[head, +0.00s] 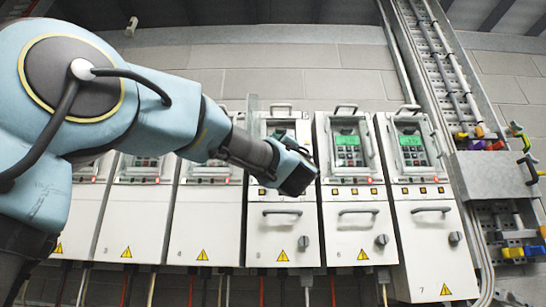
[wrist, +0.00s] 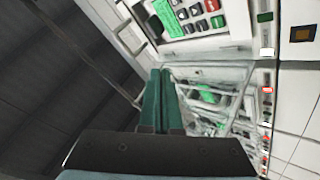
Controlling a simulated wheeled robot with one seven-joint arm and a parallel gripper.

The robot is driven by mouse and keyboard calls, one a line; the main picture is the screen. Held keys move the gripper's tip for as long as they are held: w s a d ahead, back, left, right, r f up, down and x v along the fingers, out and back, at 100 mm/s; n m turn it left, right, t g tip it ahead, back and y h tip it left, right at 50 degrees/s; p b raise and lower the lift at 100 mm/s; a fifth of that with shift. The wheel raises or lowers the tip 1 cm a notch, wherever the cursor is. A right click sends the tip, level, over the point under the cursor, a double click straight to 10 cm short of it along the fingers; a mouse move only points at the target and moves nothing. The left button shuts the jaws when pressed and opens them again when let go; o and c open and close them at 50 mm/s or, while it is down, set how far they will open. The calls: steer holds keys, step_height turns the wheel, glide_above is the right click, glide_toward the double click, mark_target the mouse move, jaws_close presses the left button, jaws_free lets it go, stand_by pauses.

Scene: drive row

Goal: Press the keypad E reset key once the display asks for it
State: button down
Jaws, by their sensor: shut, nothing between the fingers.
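My gripper (head: 299,178) is in front of the drive cabinet marked 5 (head: 283,238) in the head view, its fingers hidden there. In the wrist view its two green fingers (wrist: 160,72) are together and empty. A keypad (wrist: 195,14) with green, red and grey keys is beyond the fingertips, cut off by the top edge; a gap shows between. In the head view, keypads with green displays show on cabinet 6 (head: 348,151) and cabinet 7 (head: 412,150). My arm covers part of cabinet 5's keypad area. I cannot read any display text or a letter E.
A clear panel (head: 252,108) stands out at the left of cabinet 5's top. In the wrist view, clear panels (wrist: 232,82) are beside the fingers, with another green keypad (wrist: 207,95) behind. A grey box (head: 492,172) and cable tray are at the right.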

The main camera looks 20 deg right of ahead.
steer(key=w+d+p, duration=0.3)
steer(key=w, duration=0.4)
steer(key=shift+w+d, duration=0.25)
steer(key=shift+w, duration=0.15)
stand_by(1.8)
steer(key=shift+w+d, duration=0.2)
steer(key=shift+w, duration=0.1)
steer(key=shift+w+d, duration=0.15)
steer(key=shift+w, duration=0.15)
stand_by(0.7)
steer(key=shift+s+a+b, duration=0.35)
steer(key=shift+s+b, duration=0.15)
steer(key=shift+s, duration=0.25)
